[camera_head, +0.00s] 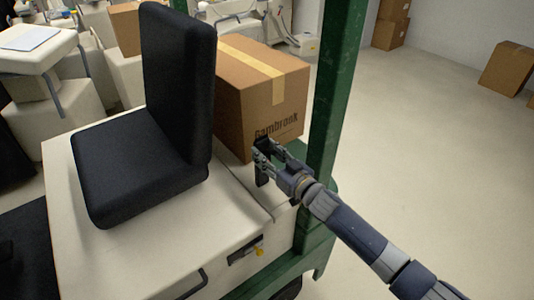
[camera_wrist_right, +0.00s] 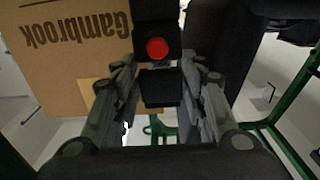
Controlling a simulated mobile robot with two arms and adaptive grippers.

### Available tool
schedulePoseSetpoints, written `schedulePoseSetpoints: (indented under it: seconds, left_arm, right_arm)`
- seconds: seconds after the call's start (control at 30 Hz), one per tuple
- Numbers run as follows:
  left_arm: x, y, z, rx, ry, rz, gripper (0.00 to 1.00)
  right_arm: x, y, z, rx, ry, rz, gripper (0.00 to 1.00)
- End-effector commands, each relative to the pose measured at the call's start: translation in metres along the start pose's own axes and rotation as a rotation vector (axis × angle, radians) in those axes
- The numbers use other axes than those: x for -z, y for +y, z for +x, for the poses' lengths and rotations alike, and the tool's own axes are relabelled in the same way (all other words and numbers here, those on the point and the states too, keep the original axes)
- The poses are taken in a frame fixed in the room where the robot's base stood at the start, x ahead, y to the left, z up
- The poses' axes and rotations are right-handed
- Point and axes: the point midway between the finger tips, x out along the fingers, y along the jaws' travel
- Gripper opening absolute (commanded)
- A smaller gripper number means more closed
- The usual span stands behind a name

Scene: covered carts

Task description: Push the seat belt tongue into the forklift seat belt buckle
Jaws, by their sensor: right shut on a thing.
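My right gripper (camera_head: 267,152) is beside the black seat (camera_head: 150,125), over the pale cover, and is shut on the tongue's dark grip. In the right wrist view, which is upside down, the dark grip of the seat belt tongue (camera_wrist_right: 160,90) sits between the fingers. The black buckle with its red button (camera_wrist_right: 157,48) is right against it in that picture, in line with it. In the head view the buckle (camera_head: 262,175) is a dark upright strip below the fingers. Whether the tongue's metal plate is inside the buckle is hidden. My left gripper is not in view.
A cardboard box (camera_head: 262,95) marked Gambrook stands just behind my gripper. A green post (camera_head: 333,90) rises close to the right of it. The seat back is on the left. The floor (camera_head: 430,140) on the right is open.

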Motion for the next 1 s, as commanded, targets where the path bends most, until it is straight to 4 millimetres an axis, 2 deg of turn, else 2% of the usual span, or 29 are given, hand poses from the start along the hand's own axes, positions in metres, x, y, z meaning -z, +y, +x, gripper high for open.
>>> schedulePoseSetpoints:
  seconds: [0.77,0.8,0.87,0.9,1.0]
  left_arm:
    - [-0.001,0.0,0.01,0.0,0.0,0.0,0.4]
    - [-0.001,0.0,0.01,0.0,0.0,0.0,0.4]
    - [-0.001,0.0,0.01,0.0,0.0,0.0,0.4]
    - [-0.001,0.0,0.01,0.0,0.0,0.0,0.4]
    - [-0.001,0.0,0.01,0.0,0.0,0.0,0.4]
  right_arm:
    - [-0.016,0.0,-0.001,0.0,-0.004,0.002,0.14]
    - [-0.016,0.0,-0.001,-0.001,-0.005,0.002,0.46]
    - [-0.016,0.0,-0.001,0.0,-0.005,0.001,0.6]
    - [-0.016,0.0,-0.001,0.0,-0.005,0.001,0.63]
    - [-0.015,0.0,0.0,0.0,-0.003,0.001,0.63]
